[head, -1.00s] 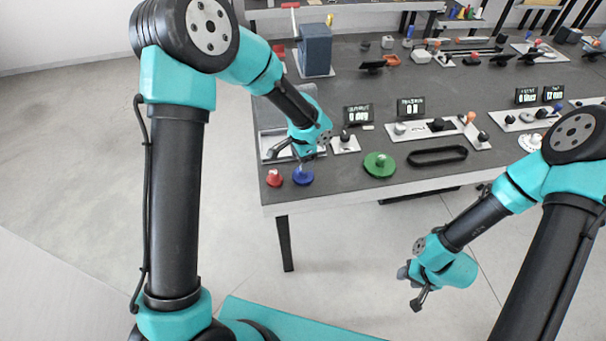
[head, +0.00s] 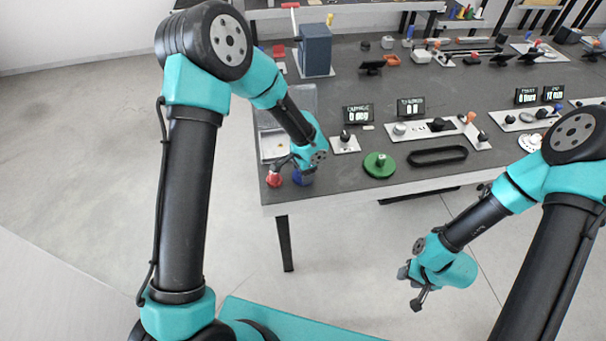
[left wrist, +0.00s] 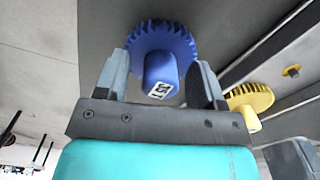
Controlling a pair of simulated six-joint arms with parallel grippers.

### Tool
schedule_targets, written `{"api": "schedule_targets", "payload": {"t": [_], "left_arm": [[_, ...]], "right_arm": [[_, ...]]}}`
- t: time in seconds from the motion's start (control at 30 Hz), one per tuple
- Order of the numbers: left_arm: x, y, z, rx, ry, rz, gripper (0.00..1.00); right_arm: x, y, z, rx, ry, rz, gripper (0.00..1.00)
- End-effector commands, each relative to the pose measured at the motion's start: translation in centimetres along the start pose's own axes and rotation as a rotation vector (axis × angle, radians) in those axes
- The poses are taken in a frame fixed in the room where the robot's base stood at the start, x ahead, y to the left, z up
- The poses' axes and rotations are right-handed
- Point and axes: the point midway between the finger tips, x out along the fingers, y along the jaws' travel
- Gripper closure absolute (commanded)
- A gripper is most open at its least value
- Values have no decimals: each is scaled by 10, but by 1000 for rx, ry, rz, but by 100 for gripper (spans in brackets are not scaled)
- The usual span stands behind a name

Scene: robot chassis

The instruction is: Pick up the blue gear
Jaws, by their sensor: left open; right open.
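The blue gear (head: 304,180) lies at the near left corner of the dark table, mostly hidden in the head view by my left gripper (head: 292,166). In the left wrist view the blue gear (left wrist: 150,38) shows its toothed disc and a raised hub with a white label. The hub stands between the open fingers of my left gripper (left wrist: 160,72), with a gap visible on each side. My right gripper (head: 414,286) is open and empty, off the table's front edge, above the floor.
A red gear (head: 273,180) sits just left of the blue gear. A green gear (head: 379,165) and a black belt loop (head: 438,156) lie to the right. A grey tray (head: 273,147) is behind. A yellow gear (left wrist: 250,97) shows in the left wrist view.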

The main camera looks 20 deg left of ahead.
Motion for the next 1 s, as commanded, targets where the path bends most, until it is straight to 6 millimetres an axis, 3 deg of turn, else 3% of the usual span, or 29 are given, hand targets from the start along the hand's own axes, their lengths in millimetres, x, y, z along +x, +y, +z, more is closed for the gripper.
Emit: {"api": "schedule_targets", "payload": {"t": [0.4,1.0], "left_arm": [[-1,0,0,0,0,0,38],[-1,0,0,1,0,-1,93]], "right_arm": [[0,0,0,0,0,0,57],[0,0,0,0,0,0,57]]}}
